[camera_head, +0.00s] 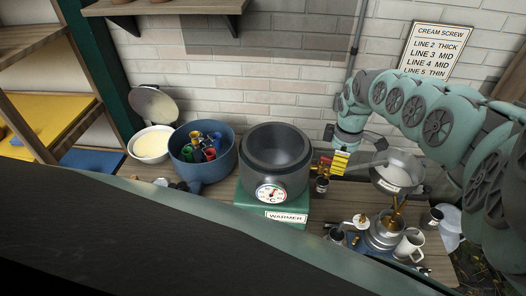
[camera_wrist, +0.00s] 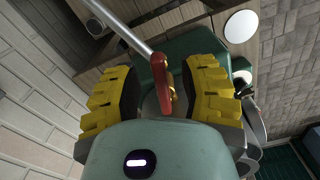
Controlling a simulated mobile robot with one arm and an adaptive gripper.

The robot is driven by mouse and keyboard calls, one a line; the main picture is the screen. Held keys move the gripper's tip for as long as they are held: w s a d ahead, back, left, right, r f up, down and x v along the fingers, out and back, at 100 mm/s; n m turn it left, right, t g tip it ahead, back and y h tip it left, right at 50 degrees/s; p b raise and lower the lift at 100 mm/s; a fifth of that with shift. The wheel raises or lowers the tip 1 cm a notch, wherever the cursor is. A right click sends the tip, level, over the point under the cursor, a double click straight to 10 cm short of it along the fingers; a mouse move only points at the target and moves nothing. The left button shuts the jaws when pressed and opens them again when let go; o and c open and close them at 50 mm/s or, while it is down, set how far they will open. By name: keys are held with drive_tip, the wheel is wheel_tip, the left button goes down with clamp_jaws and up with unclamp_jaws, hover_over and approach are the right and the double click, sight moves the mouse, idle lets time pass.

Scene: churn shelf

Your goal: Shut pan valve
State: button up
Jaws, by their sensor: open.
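The valve (camera_head: 324,160) has a red handle and brass parts and sits at the right side of the dark round pan (camera_head: 276,165). My gripper (camera_head: 339,161), with yellow ribbed fingers, is right beside the valve. In the wrist view, the red handle (camera_wrist: 162,72) stands in the gap between the two yellow fingers of my gripper (camera_wrist: 160,88). The fingers are apart, with room showing on both sides of the handle. Whether either finger touches the handle, and whether the valve is open or shut, I cannot tell.
The pan stands on a green warmer (camera_head: 272,207) with a dial (camera_head: 271,193). A small dark cup (camera_head: 322,185) is below the valve. A blue bowl (camera_head: 190,172) of colourful items is left. A metal pan (camera_head: 399,172) and white mug (camera_head: 409,243) stand right.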

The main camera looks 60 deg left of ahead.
clamp_jaws()
idle(0.3)
drive_tip(key=shift+s+d+m, duration=0.1)
drive_tip(key=shift+m, duration=0.2)
drive_tip(key=shift+s+m+b, duration=0.15)
drive_tip(key=shift+s+m, duration=0.55)
drive_tip(key=shift+m, duration=1.15)
drive_tip(key=shift+s+m+b, duration=0.1)
drive_tip(key=shift+s+m, duration=0.6)
drive_tip(key=shift+m, duration=1.2)
drive_tip(key=shift+s+m+b, duration=0.15)
drive_tip(key=shift+s+m, duration=0.55)
drive_tip(key=shift+m, duration=1.15)
